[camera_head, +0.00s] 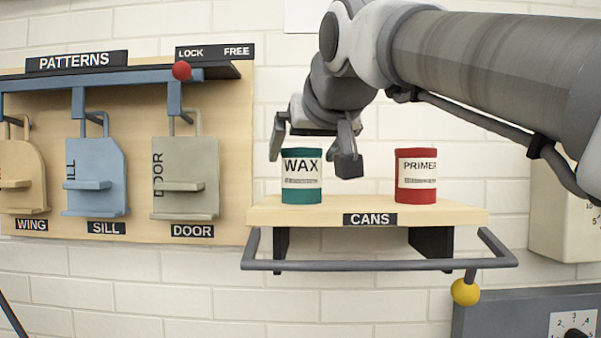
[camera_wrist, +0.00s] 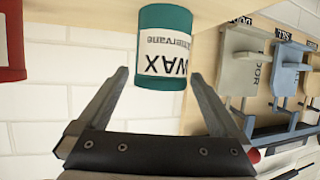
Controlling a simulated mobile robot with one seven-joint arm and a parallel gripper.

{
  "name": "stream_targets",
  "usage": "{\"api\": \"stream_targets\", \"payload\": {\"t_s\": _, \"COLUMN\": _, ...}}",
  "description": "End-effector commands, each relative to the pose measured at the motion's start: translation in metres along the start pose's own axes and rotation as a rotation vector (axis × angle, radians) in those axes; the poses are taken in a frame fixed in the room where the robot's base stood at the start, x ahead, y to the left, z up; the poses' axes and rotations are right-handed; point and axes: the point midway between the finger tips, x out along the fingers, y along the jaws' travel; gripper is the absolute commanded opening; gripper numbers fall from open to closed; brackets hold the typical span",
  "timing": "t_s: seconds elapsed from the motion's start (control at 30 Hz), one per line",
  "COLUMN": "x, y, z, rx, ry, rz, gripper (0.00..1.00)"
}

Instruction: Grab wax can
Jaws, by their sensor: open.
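The wax can (camera_head: 302,180) is teal with a white WAX label and stands upright on the left part of the wooden cans shelf (camera_head: 260,214). My gripper (camera_head: 311,158) is open at the can, with one finger to its left and the other to its right near the top. In the wrist view the wax can (camera_wrist: 163,50) lies beyond and between the two spread fingertips of my gripper (camera_wrist: 158,75). The gap between the fingers is empty, and I cannot tell whether either finger touches the can.
A red primer can (camera_head: 416,176) stands on the right of the same shelf. A grey rail (camera_head: 380,265) with a yellow ball (camera_head: 465,292) runs below the shelf front. A pattern board (camera_head: 237,150) with hanging patterns is at left. Bare shelf lies between the cans.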

Motion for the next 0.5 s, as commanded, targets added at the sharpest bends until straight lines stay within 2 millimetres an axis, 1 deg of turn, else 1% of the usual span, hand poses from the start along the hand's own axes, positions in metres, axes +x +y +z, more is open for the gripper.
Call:
{"api": "stream_targets", "payload": {"t_s": 0.13, "x": 0.014, "y": -0.001, "z": -0.002, "rx": 0.000, "ry": -0.004, "rz": -0.001, "gripper": 1.00}}
{"api": "stream_targets", "payload": {"t_s": 0.3, "x": 0.040, "y": -0.001, "z": -0.002, "rx": 0.000, "ry": -0.003, "rz": 0.000, "gripper": 1.00}}
{"api": "stream_targets", "payload": {"t_s": 0.4, "x": 0.050, "y": -0.001, "z": -0.002, "rx": 0.000, "ry": -0.001, "rz": 0.000, "gripper": 1.00}}
{"api": "stream_targets", "payload": {"t_s": 0.5, "x": 0.053, "y": -0.001, "z": -0.002, "rx": 0.000, "ry": 0.000, "rz": 0.000, "gripper": 1.00}}
